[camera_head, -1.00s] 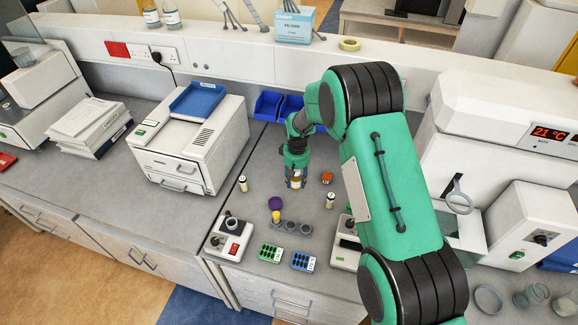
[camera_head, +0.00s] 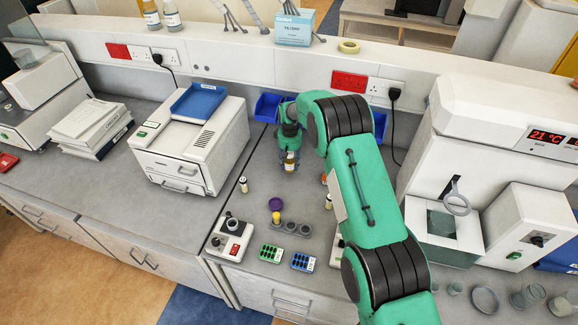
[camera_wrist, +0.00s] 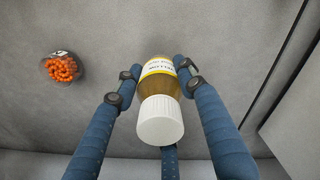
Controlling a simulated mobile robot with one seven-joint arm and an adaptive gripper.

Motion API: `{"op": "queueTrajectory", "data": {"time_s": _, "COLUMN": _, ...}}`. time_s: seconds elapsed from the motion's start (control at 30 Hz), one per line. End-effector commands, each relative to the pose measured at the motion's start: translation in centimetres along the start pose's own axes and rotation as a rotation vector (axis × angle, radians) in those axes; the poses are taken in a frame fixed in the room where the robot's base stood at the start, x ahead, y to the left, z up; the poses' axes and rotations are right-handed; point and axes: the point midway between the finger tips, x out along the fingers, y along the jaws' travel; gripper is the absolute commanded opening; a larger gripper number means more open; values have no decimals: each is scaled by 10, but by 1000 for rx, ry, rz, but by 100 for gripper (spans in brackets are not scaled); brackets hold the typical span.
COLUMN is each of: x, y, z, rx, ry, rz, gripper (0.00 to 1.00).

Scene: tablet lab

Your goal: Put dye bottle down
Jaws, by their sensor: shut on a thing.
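The dye bottle (camera_wrist: 160,95) is amber with a white cap and a white and yellow label. In the wrist view it sits between the dark blue fingers of my gripper (camera_wrist: 157,75), cap toward the camera. My gripper is shut on it. In the head view the bottle (camera_head: 290,163) hangs below my gripper (camera_head: 289,152) over the back part of the grey counter (camera_head: 262,172), in front of the blue bins. I cannot tell whether its base touches the counter.
A round container of orange beads (camera_wrist: 62,68) stands left of the bottle in the wrist view. Small white-capped bottles (camera_head: 243,185) (camera_head: 328,201), a purple disc (camera_head: 276,204), a green rack (camera_head: 271,253) and a blue rack (camera_head: 303,262) stand nearer. Blue bins (camera_head: 268,106) line the back.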

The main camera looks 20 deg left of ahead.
Motion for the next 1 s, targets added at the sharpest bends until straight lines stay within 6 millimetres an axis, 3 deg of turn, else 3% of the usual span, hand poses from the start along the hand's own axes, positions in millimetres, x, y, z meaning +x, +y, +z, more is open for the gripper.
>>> {"op": "queueTrajectory", "data": {"time_s": 0.2, "x": 1, "y": 4, "z": -13, "rx": 0, "ry": 1, "rz": 0, "gripper": 7}}
{"op": "queueTrajectory", "data": {"time_s": 0.67, "x": 2, "y": 4, "z": -15, "rx": 0, "ry": 1, "rz": 0, "gripper": 7}}
{"op": "queueTrajectory", "data": {"time_s": 1.0, "x": 27, "y": 4, "z": -14, "rx": 0, "ry": 0, "rz": 0, "gripper": 7}}
